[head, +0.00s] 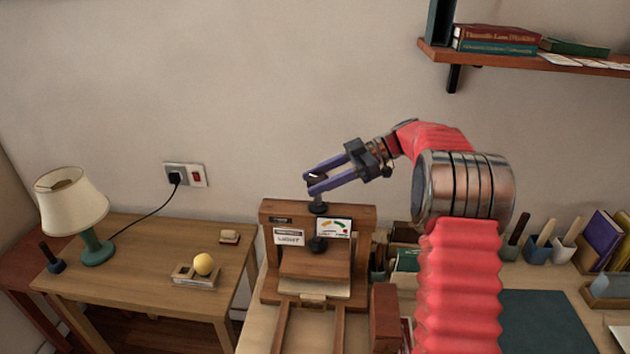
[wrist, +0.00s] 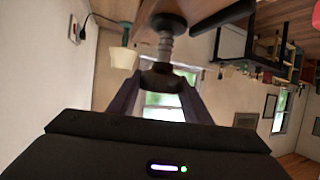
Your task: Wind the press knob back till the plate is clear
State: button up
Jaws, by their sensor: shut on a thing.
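The wooden book press (head: 363,217) stands on the bench in the middle of the head view. Its dark knob (head: 315,177) tops an upright screw (head: 318,208) through the top beam. My gripper (head: 312,184) reaches in from the right and is shut on the knob. In the wrist view, the knob (wrist: 163,76) sits between my two fingers, with the pale screw (wrist: 166,46) beyond it. The wooden press plate (head: 314,266) is below the beam, just above a pale book-like block (head: 314,288). I cannot tell whether plate and block touch.
A side table (head: 130,262) at left holds a lamp (head: 75,205) and a small tray with a yellow ball (head: 203,264). A wall shelf (head: 520,60) with books is at upper right. Pots (head: 535,248) and books (head: 605,240) stand at right.

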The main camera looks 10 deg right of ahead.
jog(key=shift+w+d+f+n+g, duration=0.1)
jog(key=shift+f+n+g, duration=0.1)
jog(key=shift+n+g, duration=0.55)
jog(key=shift+w+f+n+g, duration=0.1)
jog(key=shift+f+n+g, duration=0.05)
jog(key=shift+n+g, duration=0.6)
jog(key=shift+s+g+h, duration=0.1)
jog(key=shift+g+h, duration=0.2)
jog(key=shift+g, duration=0.2)
jog(key=o, duration=1)
jog(key=shift+r, duration=0.15)
